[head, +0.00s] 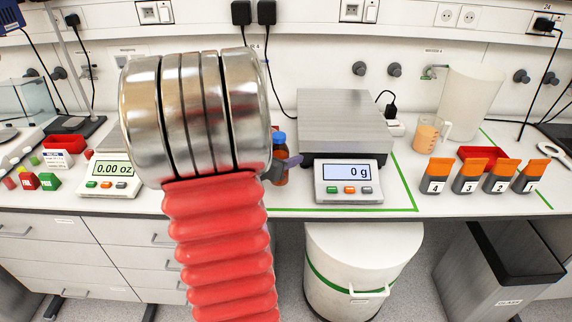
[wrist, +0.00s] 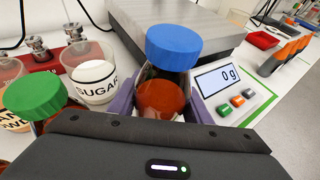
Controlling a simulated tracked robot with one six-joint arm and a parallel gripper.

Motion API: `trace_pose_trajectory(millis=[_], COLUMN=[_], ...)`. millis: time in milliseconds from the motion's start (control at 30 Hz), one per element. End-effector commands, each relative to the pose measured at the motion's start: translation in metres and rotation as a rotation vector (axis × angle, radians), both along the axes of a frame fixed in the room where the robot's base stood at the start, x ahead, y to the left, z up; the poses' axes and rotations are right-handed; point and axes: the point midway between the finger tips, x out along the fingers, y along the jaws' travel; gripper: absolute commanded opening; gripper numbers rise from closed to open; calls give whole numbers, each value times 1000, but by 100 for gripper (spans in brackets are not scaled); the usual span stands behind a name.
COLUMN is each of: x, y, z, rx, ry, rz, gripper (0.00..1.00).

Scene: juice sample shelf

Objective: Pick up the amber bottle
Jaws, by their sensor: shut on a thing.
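The amber bottle (wrist: 162,97) has a blue cap and stands upright in the wrist view, to the left of the scale with the 0 g display. In the head view the bottle (head: 279,151) is partly hidden behind my arm. My gripper (wrist: 160,105) has its purple fingers on both sides of the bottle's body, shut on it. In the head view one finger of my gripper (head: 288,163) shows across the bottle. The bottle's base is hidden, so I cannot tell whether it touches the bench.
A green-capped bottle (wrist: 36,97) and a sugar beaker (wrist: 92,77) stand close on the left in the wrist view. The scale (head: 348,178) is close on the right. Farther right are a beaker of orange liquid (head: 426,136) and several orange-topped containers (head: 470,178).

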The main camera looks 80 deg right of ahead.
Motion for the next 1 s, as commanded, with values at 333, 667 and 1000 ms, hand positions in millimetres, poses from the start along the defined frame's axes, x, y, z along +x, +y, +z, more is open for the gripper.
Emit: trace_pose_trajectory(millis=[333,667,1000], x=[0,0,0], y=[0,0,0], z=[53,60,60], rx=[-4,-1,-1], ry=[-3,0,0], rz=[-1,1,1], gripper=[14,14,14])
